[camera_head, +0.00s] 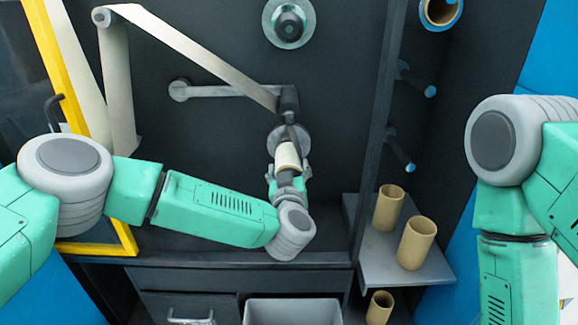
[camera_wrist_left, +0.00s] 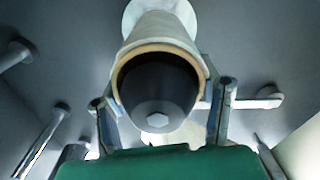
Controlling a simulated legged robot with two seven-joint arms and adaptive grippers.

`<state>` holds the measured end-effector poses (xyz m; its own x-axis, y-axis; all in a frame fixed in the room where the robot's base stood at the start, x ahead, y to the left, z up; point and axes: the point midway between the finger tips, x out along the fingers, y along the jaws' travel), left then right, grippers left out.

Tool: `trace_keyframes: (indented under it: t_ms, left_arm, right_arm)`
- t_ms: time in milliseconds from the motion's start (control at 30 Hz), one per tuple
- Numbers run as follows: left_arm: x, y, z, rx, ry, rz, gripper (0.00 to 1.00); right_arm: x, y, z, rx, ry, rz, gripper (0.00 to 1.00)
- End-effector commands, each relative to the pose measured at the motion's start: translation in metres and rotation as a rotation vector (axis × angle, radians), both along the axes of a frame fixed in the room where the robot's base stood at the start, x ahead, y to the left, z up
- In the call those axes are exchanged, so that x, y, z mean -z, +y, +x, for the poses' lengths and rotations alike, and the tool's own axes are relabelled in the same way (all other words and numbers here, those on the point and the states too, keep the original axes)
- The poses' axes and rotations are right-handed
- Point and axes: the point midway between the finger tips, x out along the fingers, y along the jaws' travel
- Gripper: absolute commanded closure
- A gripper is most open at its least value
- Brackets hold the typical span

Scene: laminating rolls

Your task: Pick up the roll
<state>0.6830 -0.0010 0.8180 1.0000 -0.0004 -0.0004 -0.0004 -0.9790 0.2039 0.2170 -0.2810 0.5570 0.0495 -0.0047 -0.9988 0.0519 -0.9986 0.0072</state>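A cream roll (camera_head: 287,156) with a tan core sits on a dark spindle on the machine's back panel. In the left wrist view the roll (camera_wrist_left: 160,32) is seen end-on, with the dark spindle hub (camera_wrist_left: 157,88) and its pale hex bolt filling its core. My left gripper (camera_head: 288,172) is at the roll, with one finger on each side. In the left wrist view its fingers (camera_wrist_left: 162,108) lie very close along the roll's sides; whether they press on it is unclear. My right arm shows at the right edge, but its gripper is out of view.
A web strip (camera_head: 200,56) runs from the left roller to the dark arm above the roll. Tan cores (camera_head: 416,243) stand on a grey shelf (camera_head: 380,262) at right. Pegs (camera_head: 402,155) stick out above. A grey bin (camera_head: 293,312) and drawer (camera_head: 185,308) are below.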

Motion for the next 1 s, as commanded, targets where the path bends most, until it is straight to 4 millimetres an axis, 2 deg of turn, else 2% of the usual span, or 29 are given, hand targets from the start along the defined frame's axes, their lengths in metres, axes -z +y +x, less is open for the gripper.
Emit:
trace_keyframes:
  t_ms: [33, 67, 100, 567, 767, 1000]
  left_arm:
    - [0.0, 0.0, 0.0, 0.0, 0.0, 0.0, 0.65]
    - [0.0, 0.001, 0.0, 0.0, 0.001, -0.001, 0.75]
    - [0.0, 0.001, 0.0, 0.001, 0.001, -0.001, 0.77]
    - [-0.003, 0.001, -0.002, 0.001, 0.001, 0.0, 0.77]
    - [-0.004, 0.0, -0.032, 0.003, 0.001, 0.0, 0.77]
    - [-0.003, 0.001, -0.08, 0.005, 0.002, 0.0, 0.77]
  right_arm:
    - [0.0, 0.0, 0.0, 0.001, 0.0, 0.0, 1.0]
    - [0.0, 0.0, 0.0, 0.001, 0.0, 0.0, 1.0]
    - [0.0, 0.0, 0.0, 0.001, 0.0, 0.0, 1.0]
    - [-0.007, 0.0, 0.0, 0.0, 0.0, 0.0, 1.0]
    - [-0.014, 0.0, 0.0, 0.0, 0.0, 0.0, 1.0]
    - [-0.025, 0.0, 0.0, 0.0, 0.0, 0.0, 1.0]
